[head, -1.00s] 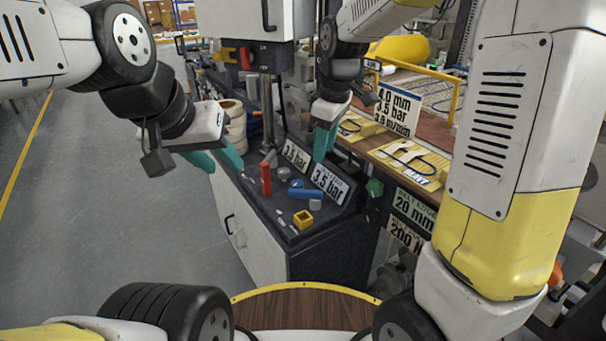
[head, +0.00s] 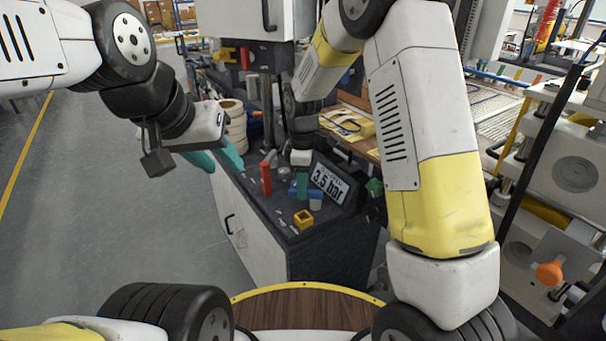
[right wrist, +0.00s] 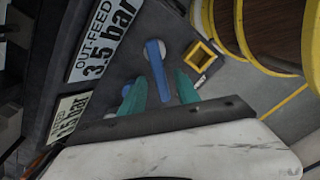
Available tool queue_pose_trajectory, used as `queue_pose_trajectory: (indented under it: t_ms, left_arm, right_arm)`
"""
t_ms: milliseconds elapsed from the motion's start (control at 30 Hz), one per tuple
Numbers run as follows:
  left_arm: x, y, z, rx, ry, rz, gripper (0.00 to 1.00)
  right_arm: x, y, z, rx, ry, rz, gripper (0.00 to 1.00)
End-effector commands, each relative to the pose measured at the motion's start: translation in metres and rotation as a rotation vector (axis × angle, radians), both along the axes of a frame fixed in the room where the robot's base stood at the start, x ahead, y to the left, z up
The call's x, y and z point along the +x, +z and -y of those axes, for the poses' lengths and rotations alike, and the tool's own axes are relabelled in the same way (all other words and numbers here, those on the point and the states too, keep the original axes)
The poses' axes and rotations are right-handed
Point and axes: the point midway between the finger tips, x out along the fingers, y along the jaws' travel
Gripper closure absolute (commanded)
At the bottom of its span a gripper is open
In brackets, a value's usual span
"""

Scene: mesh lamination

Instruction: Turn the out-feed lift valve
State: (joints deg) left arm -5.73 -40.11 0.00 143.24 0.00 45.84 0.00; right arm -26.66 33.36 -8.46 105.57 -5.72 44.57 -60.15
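The blue valve handle (right wrist: 156,62) is a bar on a pale round base on the dark panel, beside the OUT-FEED 3.5 bar sign (right wrist: 103,40). In the head view the out-feed sign (head: 329,184) stands behind it, and the blue handle (head: 293,191) is partly hidden by my right gripper. My right gripper (right wrist: 160,82) has its teal fingers apart, one on each side of the blue handle; I cannot tell whether they touch it. In the head view my right gripper (head: 303,184) points down at the panel. My left gripper (head: 222,161) is open and empty, left of the panel.
A red upright handle (head: 265,178) stands left of the blue one. A yellow square frame (right wrist: 202,58) sits close to the right finger; it also shows in the head view (head: 303,219). The in-feed sign (right wrist: 66,116) is on the same panel. Open floor lies left.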

Motion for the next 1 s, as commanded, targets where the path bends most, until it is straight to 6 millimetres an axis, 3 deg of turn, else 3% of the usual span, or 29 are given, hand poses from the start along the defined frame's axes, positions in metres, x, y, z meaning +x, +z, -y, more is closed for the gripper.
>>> queue_pose_trajectory:
  t_ms: [333,533,1000]
  left_arm:
    - [0.0,0.0,0.0,0.0,0.0,0.0,0.64]
    - [0.0,0.0,0.0,0.0,0.0,0.0,0.64]
    - [0.0,0.0,0.0,0.0,0.0,0.0,0.64]
  right_arm:
    - [-0.0003,-0.0056,-0.0001,0.0,0.0,0.0,0.62]
    - [-0.0002,-0.0054,-0.0001,0.0,-0.001,0.0,1.0]
    - [0.0,-0.005,-0.0002,0.001,-0.001,0.001,1.0]
